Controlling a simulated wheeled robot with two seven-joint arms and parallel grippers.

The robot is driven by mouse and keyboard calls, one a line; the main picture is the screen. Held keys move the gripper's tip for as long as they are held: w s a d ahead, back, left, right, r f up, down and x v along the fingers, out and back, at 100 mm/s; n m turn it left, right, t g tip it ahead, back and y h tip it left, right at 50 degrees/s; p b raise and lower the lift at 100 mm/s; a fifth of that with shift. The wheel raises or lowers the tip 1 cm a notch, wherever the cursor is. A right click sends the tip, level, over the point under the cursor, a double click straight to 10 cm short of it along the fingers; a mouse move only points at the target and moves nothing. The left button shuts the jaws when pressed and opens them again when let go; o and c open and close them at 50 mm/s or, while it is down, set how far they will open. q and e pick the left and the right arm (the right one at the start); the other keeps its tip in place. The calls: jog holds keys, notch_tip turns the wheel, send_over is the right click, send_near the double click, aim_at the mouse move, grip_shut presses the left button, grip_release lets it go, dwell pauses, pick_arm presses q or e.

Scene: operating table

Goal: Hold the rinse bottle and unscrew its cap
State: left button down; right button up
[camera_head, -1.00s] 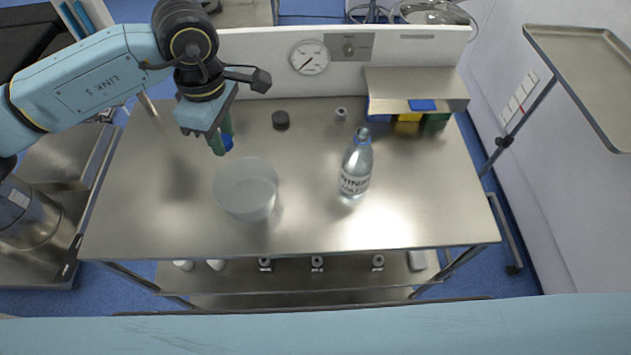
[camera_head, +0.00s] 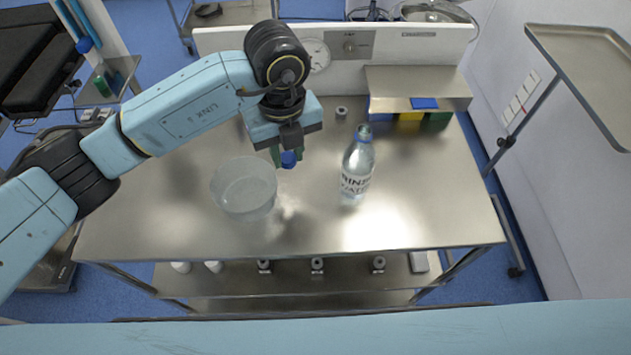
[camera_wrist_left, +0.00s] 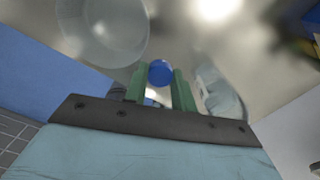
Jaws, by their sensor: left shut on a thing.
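The rinse bottle (camera_head: 356,170), clear with dark lettering, stands upright on the steel table, right of centre. I cannot tell whether this is a cap. My right gripper is not in view, and nothing grips the bottle.
A translucent bowl (camera_head: 244,188) stands left of the bottle, near my left gripper. A small grey ring-like item (camera_head: 341,112) lies at the back. Blue, yellow and green blocks (camera_head: 408,116) sit under a raised steel shelf (camera_head: 418,84). The front right of the table is clear.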

aim_at(302, 195)
pick_arm(q)
jog(key=f+n, duration=0.1)
jog(key=f, duration=0.2)
jog(key=d+f+n, duration=0.1)
jog(key=f+n, duration=0.1)
jog(key=f, duration=0.2)
jog(key=d+f+n+b, duration=0.1)
jog(key=f+n, duration=0.1)
jog(key=f, duration=0.1)
jog(key=shift+s+f, duration=0.3)
jog(key=shift+s, duration=0.05)
jog(key=shift+f, duration=0.15)
jog(key=c, duration=1.1)
grip_release()
jog(key=shift+c, duration=0.2)
jog(key=shift+r, duration=0.25)
notch_tip(302, 195, up, 12)
jog(key=shift+p, duration=0.45)
